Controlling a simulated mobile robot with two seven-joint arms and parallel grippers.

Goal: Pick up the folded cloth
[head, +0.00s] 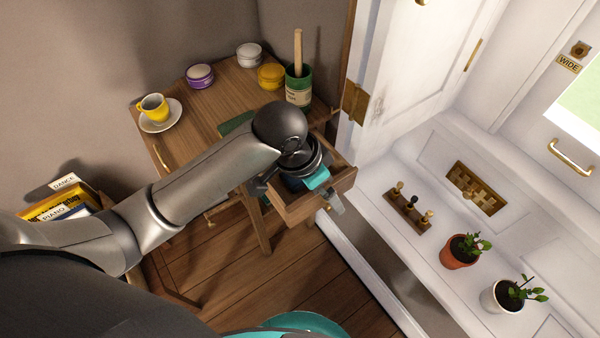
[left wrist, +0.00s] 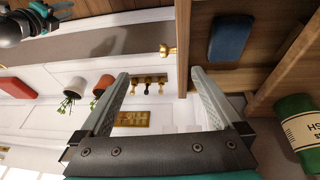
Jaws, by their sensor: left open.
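The folded cloth (left wrist: 229,38) is a dark blue, flat, rounded rectangle lying in the open wooden drawer (left wrist: 265,80) in the left wrist view. In the head view the drawer (head: 345,183) is pulled out from the desk, and my arm and hand hide most of its inside. My left gripper (head: 331,198) is over the drawer's front part. In the left wrist view my left gripper (left wrist: 158,88) has its fingers wide apart with nothing between them, and the cloth is off to their right. What seems to be my right gripper (left wrist: 55,12) is at the top left corner, too small to judge.
The desk (head: 215,100) holds a yellow cup (head: 152,106) on a saucer, several small tins and a green jar (head: 299,87). A white door (head: 405,60) stands close to the drawer.

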